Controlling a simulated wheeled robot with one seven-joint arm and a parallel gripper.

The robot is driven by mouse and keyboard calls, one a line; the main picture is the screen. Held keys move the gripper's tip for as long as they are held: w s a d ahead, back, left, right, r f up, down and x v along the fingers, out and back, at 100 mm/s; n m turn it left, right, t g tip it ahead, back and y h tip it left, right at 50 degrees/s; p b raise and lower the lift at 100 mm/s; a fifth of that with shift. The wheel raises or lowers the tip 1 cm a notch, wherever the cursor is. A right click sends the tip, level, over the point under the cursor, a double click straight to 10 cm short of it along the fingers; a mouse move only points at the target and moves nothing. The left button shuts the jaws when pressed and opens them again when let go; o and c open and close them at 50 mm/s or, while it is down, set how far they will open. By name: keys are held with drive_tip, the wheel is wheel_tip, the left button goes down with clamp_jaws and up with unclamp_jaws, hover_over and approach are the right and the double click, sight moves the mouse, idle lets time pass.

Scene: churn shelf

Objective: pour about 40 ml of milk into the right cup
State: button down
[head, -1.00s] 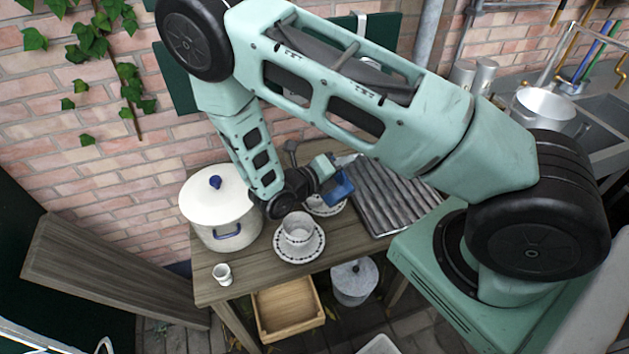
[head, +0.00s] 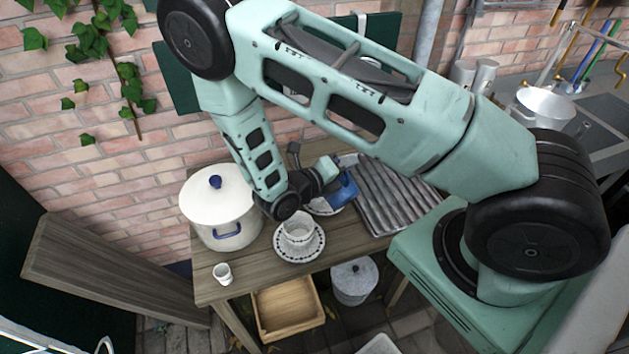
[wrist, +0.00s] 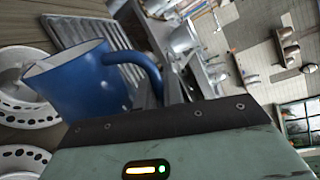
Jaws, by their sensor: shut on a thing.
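A blue jug (head: 345,186) is held by its handle in my gripper (head: 326,171), above the right part of the wooden table. In the wrist view the blue jug (wrist: 82,82) shows its pale rim at the left and its handle towards the fingers; the milk inside is not visible. The nearer patterned cup (head: 298,232) stands on a saucer (head: 300,254). A second saucer (head: 322,209) lies behind it, partly under my gripper and the jug; the right cup is hidden in the head view. Patterned white dishes (wrist: 30,108) lie left of the jug in the wrist view.
A white lidded pot (head: 222,208) stands at the table's left, and a small white cup (head: 222,273) at the front left corner. A grey ribbed tray (head: 392,192) lies right of the jug. A wooden crate (head: 288,308) and grey pot (head: 354,281) are below.

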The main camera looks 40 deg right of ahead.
sight(355, 191)
drive_tip(key=shift+s, duration=0.4)
drive_tip(key=shift+w+a+r+n+p, duration=0.1)
drive_tip(key=shift+w+r+n+p, duration=0.1)
drive_tip(key=shift+n+p, duration=0.15)
idle(1.2)
drive_tip(key=shift+s+f+b, duration=0.15)
drive_tip(key=shift+f+b, duration=0.1)
drive_tip(key=shift+b, duration=0.1)
drive_tip(key=shift+s+f+m+t+b, duration=0.2)
drive_tip(key=shift+s+m+b, duration=0.2)
drive_tip(key=shift+s+m, duration=0.15)
drive_tip(key=shift+s+f+m+t+b, duration=0.1)
drive_tip(key=shift+s+f+m+b, duration=0.1)
drive_tip(key=shift+s+m+b, duration=0.25)
drive_tip(key=shift+s+d+f+m, duration=0.1)
drive_tip(key=shift+d+m, duration=0.1)
drive_tip(key=shift+m, duration=0.25)
drive_tip(key=shift+s+f+b, duration=0.15)
drive_tip(key=shift+f+b, duration=0.1)
drive_tip(key=shift+b, duration=0.1)
drive_tip(key=shift+s+m+t+b, duration=0.3)
drive_tip(key=shift+s+m+b, duration=0.05)
drive_tip(key=shift+m, duration=0.65)
